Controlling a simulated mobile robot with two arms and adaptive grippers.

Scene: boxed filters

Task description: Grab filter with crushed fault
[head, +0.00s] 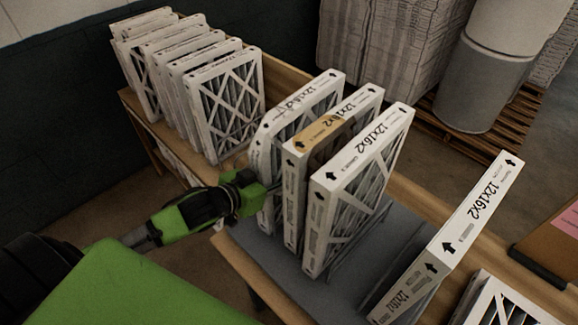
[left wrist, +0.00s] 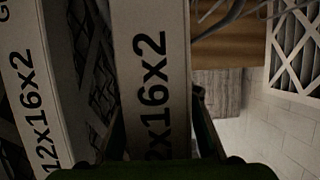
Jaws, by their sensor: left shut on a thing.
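Three white boxed filters marked 12x16x2 stand upright in a rack in the middle of the head view. The leftmost filter (head: 296,106) has a near upper corner that looks rounded and pushed in. The middle filter (head: 322,132) has a brown stain on its top edge. The right one (head: 362,146) looks straight. My left gripper (head: 268,188) is shut on the near side edge of the leftmost filter. In the left wrist view this filter (left wrist: 152,60) sits between the fingers (left wrist: 158,105), with a neighbouring filter (left wrist: 32,95) to its left. My right gripper is not in view.
Several more filters (head: 222,110) stand in a row at the back left of the wooden table. Another filter (head: 452,235) stands tilted at the right, past a gap in the grey rack (head: 400,235). A grey bin (head: 482,85) stands on a pallet behind.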

